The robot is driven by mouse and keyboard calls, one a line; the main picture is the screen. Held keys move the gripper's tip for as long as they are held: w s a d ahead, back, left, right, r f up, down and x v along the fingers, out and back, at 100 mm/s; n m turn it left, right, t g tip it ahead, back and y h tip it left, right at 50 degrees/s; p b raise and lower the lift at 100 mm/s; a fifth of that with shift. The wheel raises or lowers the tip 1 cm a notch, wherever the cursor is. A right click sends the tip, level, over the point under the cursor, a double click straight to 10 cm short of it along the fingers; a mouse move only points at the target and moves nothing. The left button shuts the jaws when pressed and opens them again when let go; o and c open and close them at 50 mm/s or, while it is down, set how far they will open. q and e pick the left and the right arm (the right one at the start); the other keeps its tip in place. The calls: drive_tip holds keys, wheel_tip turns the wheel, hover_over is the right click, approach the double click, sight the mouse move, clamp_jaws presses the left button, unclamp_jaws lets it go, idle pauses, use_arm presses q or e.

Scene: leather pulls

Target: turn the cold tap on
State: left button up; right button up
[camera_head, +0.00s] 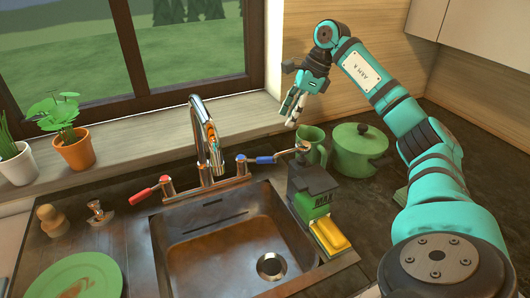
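The chrome tap (207,140) stands behind the sink, its spout curving over the basin. Its blue-marked cold lever (265,160) points to the right, and its red-marked lever (143,196) points to the left. My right gripper (293,108) hangs with its pale fingers down, above and to the right of the blue lever and apart from it. The fingers lie close together in this view, so I cannot tell whether they are open or shut. I see nothing held between them. My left gripper is not in view.
A dark sink caddy (312,180) with a yellow sponge (330,236) stands at the basin's right edge, close to the blue lever. A green mug (312,142) and lidded green pot (358,150) stand behind it. Potted plants (75,150) are at left; a green plate (72,277) is front left.

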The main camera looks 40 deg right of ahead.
sight(268, 158)
drive_tip(key=p+x, duration=0.2)
drive_tip(key=x, duration=1.2)
drive_tip(key=shift+w+a+f, duration=0.1)
drive_tip(key=shift+w+f, duration=0.1)
drive_tip(key=shift+f, duration=0.15)
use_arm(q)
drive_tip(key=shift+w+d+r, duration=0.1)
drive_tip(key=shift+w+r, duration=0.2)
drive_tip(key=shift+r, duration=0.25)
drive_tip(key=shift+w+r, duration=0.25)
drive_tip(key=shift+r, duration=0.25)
use_arm(e)
drive_tip(key=shift+f, duration=0.1)
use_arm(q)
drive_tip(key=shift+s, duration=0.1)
use_arm(e)
drive_tip(key=shift+c, duration=0.5)
clamp_jaws()
drive_tip(key=shift+a, duration=0.1)
